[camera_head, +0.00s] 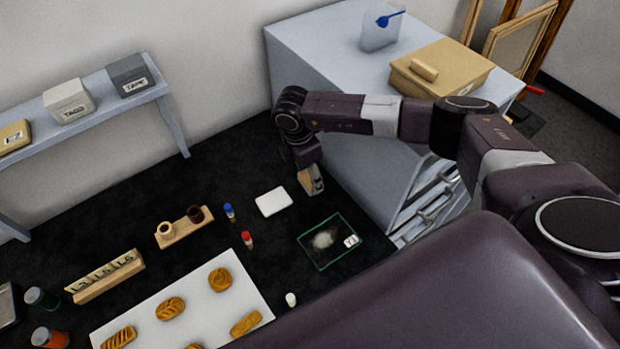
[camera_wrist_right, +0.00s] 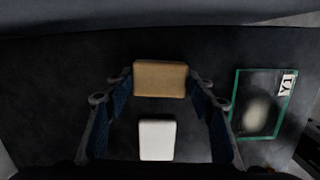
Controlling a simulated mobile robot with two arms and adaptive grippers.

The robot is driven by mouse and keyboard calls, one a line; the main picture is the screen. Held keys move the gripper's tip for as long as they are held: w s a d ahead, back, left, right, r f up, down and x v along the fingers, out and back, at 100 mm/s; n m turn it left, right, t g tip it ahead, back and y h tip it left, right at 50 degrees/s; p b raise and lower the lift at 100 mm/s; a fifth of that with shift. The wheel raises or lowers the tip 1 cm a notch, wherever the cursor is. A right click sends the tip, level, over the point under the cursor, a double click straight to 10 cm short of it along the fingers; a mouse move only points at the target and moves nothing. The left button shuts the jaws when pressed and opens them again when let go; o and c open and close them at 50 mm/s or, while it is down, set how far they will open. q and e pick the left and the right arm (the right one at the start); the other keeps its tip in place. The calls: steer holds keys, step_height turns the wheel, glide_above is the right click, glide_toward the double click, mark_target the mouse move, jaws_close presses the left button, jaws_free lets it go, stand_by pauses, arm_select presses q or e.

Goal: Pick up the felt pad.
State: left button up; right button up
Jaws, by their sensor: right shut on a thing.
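My right gripper (camera_head: 311,186) points down over the dark mat, beside the pale cabinet. It is shut on a tan, rounded block-like pad (camera_head: 305,180), which I take to be the felt pad. In the right wrist view the tan pad (camera_wrist_right: 160,78) lies between the two fingertips of my right gripper (camera_wrist_right: 160,84). How far it is above the mat is hard to tell. A white flat block (camera_head: 273,202) lies on the mat left of the gripper; it also shows in the wrist view (camera_wrist_right: 157,140). My left gripper is not in view.
A glass tray (camera_head: 316,259) labelled Y1 lies nearby. The pale cabinet (camera_head: 345,165) with open drawers stands right of the gripper. Small red-capped (camera_head: 247,240) and blue-capped (camera_head: 229,212) vials stand left, near a white board (camera_head: 195,312) with pastry-like pieces.

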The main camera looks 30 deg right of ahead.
mark_target(309, 178)
steer(key=shift+w+r, duration=0.1)
steer(key=shift+r, duration=0.5)
step_height(309, 178, up, 19)
steer(key=b, duration=0.5)
steer(key=shift+b, duration=0.4)
steer(key=shift+f, duration=0.1)
